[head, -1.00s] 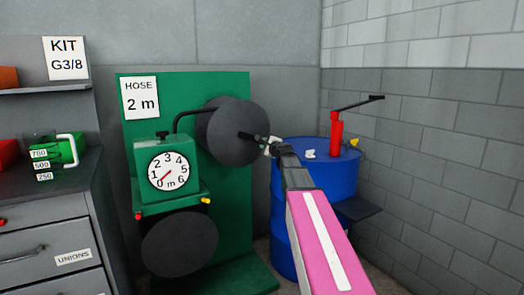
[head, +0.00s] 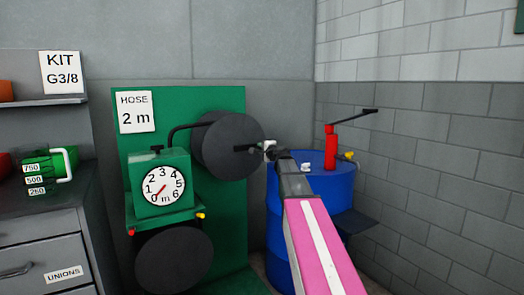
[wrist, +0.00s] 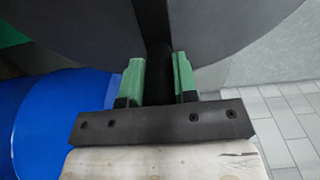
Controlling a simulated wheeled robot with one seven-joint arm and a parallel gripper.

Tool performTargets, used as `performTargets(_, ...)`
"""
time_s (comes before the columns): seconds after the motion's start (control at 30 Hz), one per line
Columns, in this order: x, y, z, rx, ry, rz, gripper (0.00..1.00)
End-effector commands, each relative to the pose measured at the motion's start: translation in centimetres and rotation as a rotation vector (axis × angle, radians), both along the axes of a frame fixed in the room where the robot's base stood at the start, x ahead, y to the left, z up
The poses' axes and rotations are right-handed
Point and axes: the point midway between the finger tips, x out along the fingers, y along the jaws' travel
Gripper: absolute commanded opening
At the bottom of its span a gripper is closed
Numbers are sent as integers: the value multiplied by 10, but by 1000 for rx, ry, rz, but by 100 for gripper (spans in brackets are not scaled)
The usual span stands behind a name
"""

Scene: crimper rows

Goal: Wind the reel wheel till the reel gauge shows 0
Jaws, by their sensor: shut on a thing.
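The reel wheel (head: 222,143) is a dark grey disc at the right of the green panel. Its dark handle (head: 246,149) sticks out on the right side of the disc. My gripper (head: 268,150) is shut on this handle. In the wrist view, the green finger pads (wrist: 158,82) stand on both sides of the dark handle (wrist: 157,65), with the wheel (wrist: 215,40) filling the view behind. The reel gauge (head: 163,185) is a white dial marked 0 to 6 m on a green box. Its red needle points to the lower left, close to 0.
A blue drum (head: 312,190) stands right of the wheel, with a red hand pump (head: 331,140) on it. A second dark disc (head: 172,260) sits below the gauge. A sign (head: 136,111) reads "HOSE 2 m". A grey drawer cabinet (head: 40,245) is at the left.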

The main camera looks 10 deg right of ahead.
Motion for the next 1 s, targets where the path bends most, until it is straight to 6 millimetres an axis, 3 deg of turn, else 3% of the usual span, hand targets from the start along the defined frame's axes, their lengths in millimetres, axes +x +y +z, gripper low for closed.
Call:
performTargets(0.2,0,0,3,0,-3,0,0)
performTargets(0.23,0,0,3,0,-3,0,30)
performTargets(0.3,0,0,2,0,-3,0,53)
performTargets(0.73,-6,-2,1,1,-2,-1,53)
performTargets(1.0,-41,-11,1,2,-2,0,53)
